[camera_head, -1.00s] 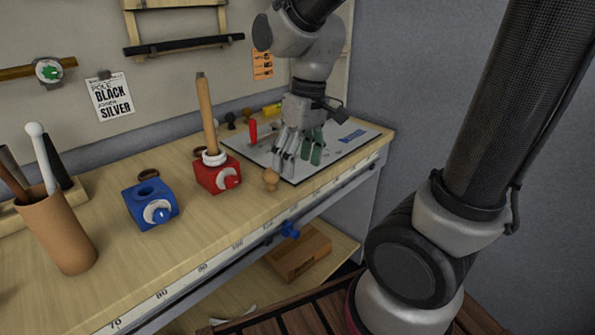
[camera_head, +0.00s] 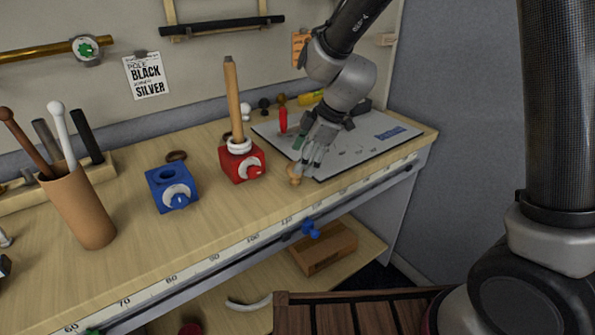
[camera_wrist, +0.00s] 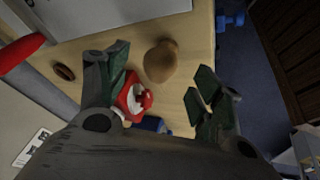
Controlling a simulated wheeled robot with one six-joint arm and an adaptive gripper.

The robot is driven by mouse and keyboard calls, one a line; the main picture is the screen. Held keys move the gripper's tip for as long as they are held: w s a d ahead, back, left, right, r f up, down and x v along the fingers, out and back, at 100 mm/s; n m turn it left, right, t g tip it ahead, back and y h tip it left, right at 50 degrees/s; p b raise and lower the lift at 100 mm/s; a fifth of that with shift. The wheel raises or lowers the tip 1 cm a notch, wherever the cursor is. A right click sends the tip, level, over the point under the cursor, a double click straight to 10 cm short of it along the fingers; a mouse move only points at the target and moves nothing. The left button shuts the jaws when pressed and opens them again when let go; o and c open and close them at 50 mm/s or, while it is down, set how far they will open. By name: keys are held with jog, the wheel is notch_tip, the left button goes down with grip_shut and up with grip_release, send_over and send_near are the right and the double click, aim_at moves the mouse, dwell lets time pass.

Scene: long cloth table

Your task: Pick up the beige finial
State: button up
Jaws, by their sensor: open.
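The beige finial (camera_head: 294,174) is a small, rounded tan wooden knob on the table top, near the front edge and right of the red clamp block. In the wrist view the finial (camera_wrist: 160,61) shows between my open fingers, a little beyond their tips. My gripper (camera_head: 304,163) is open and empty, tilted down right beside the finial in the head view. I cannot tell whether a finger touches it. In the wrist view the gripper (camera_wrist: 158,82) has dark green finger pads on both sides.
The red block (camera_head: 241,162) holds an upright wooden pole with a white ring. A blue block (camera_head: 171,188) and a brown cup of rods (camera_head: 84,212) stand further left. A grey board (camera_head: 345,140) lies behind, with a red-handled tool (camera_head: 283,120). The table's front edge is close.

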jog(key=x, duration=0.5)
jog(key=shift+a+f, duration=0.15)
jog(key=shift+f, duration=0.05)
jog(key=c, duration=1.1)
